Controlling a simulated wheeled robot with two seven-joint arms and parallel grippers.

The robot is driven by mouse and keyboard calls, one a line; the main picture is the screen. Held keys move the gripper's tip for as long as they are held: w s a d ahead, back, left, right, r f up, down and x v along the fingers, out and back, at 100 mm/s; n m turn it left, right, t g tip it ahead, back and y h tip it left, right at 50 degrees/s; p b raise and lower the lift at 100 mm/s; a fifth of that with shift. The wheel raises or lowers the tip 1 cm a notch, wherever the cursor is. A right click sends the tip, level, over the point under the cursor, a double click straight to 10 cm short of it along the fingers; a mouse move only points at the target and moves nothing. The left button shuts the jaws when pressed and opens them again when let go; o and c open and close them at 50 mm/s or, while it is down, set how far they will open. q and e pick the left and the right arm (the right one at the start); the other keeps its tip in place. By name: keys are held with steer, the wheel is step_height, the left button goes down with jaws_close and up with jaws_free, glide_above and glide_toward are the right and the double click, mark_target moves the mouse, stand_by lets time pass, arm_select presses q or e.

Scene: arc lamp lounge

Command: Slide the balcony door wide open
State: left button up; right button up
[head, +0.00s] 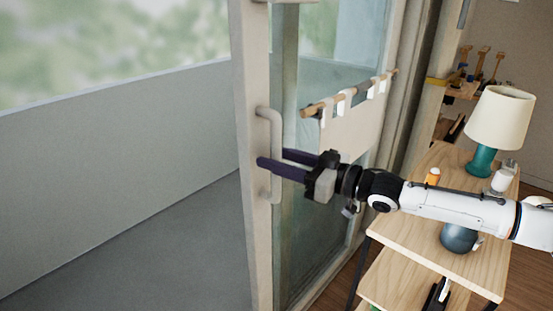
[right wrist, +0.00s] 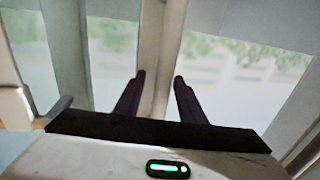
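The balcony door's pale stile (head: 256,230) stands upright near the middle of the head view, with its glass (head: 330,240) to the right. An open gap to the balcony shows on its left. A pale vertical bar handle (head: 276,130) is on the stile. My right gripper (head: 272,157) is at the handle's mid-height, its dark fingers apart. One finger crosses in front of the handle; the other ends at its right side. Contact cannot be told. The right wrist view shows the fingers apart, with a pale upright (right wrist: 157,70) beyond and between them. My left gripper is not in view.
A wooden shelf unit (head: 427,220) stands at the right under my right arm, bearing a lamp (head: 500,118), an orange-capped bottle (head: 432,177) and a blue round vase (head: 458,238). A rod with a hanging cloth (head: 350,128) is by the glass. The balcony floor (head: 170,260) is clear.

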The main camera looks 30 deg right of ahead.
steer(key=p+v, duration=0.4)
steer(key=v, duration=0.6)
steer(key=shift+s, duration=0.15)
stand_by(0.6)
stand_by(0.6)
